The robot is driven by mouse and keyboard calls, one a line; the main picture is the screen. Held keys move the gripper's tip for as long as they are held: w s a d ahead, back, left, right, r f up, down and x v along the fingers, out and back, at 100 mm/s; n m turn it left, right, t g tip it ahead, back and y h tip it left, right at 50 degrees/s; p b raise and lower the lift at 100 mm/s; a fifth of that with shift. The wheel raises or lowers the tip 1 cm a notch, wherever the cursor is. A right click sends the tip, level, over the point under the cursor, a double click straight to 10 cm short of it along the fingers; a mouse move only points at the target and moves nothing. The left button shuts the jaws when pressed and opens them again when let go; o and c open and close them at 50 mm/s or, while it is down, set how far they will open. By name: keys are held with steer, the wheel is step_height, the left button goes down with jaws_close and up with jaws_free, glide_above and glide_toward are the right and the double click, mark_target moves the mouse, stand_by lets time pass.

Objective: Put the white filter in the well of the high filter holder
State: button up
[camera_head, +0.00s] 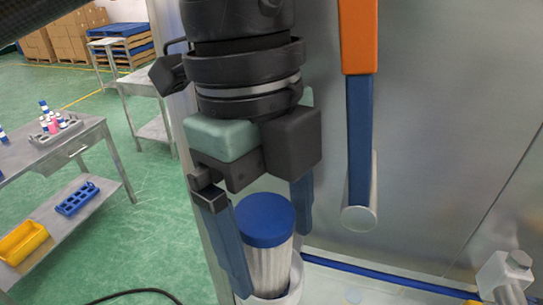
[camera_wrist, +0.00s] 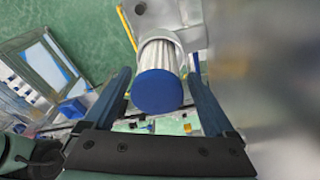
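The white filter (camera_head: 268,266) has a pleated white body and a blue cap (camera_head: 265,220). It stands about upright, with its lower end inside the rim of a white round holder (camera_head: 290,296) at the bottom of the head view. How deep it sits is cut off there. My gripper (camera_head: 274,262) points down over the filter, with one blue finger on each side. In the wrist view the filter (camera_wrist: 160,90) lies between the fingers of my gripper (camera_wrist: 160,74), with narrow gaps showing beside the cap. The gripper looks open around it.
An orange and blue handle-like bar (camera_head: 359,130) hangs to the right against a metal wall (camera_head: 450,120). A blue tube (camera_head: 390,281) runs along the base toward a grey fitting (camera_head: 503,275). A metal table (camera_head: 60,140) with racks and a yellow bin (camera_head: 22,242) stands left.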

steer(key=shift+w+a, duration=0.1)
steer(key=shift+w, duration=0.05)
steer(key=shift+a+r, duration=0.1)
steer(key=r, duration=0.7)
steer(key=shift+w+a, duration=0.3)
steer(key=shift+a, duration=0.05)
steer(key=shift+r, duration=0.3)
steer(key=shift+f, duration=0.1)
